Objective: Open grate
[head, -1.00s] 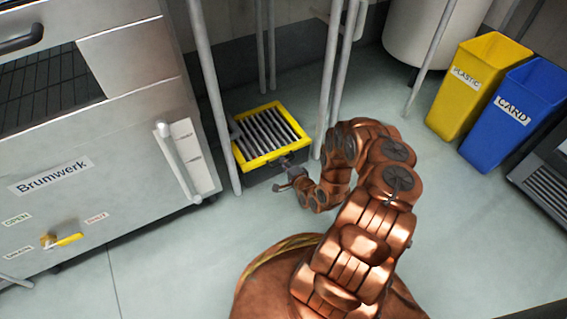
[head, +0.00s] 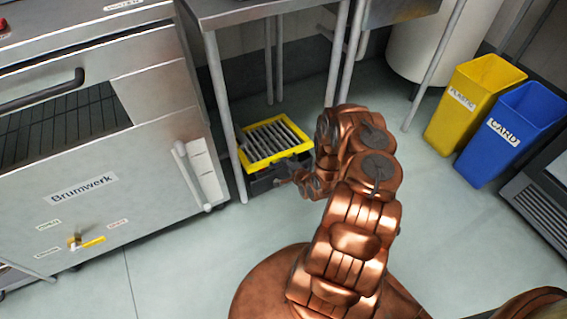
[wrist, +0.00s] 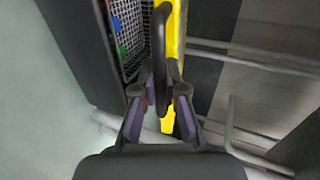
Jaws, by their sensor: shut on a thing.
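The grate (head: 276,139) has a yellow frame with grey bars and sits over a dark box (head: 264,185) on the floor under a metal table. In the wrist view the grate's yellow frame (wrist: 177,35) runs up the middle, beside a black loop handle (wrist: 160,50). My gripper (wrist: 160,92) is shut on the handle. Left of the frame, wire mesh (wrist: 130,35) and small green, blue and red items show inside the box, so the grate looks partly raised. In the head view my gripper (head: 290,179) is at the box's front right, small and partly hidden by my arm.
A metal table (head: 262,8) stands over the box, its legs close on both sides. A steel oven (head: 150,160) labelled Brumwerk is at left, its handle near the box. Yellow (head: 470,105) and blue (head: 515,135) bins stand at right. The floor in front is clear.

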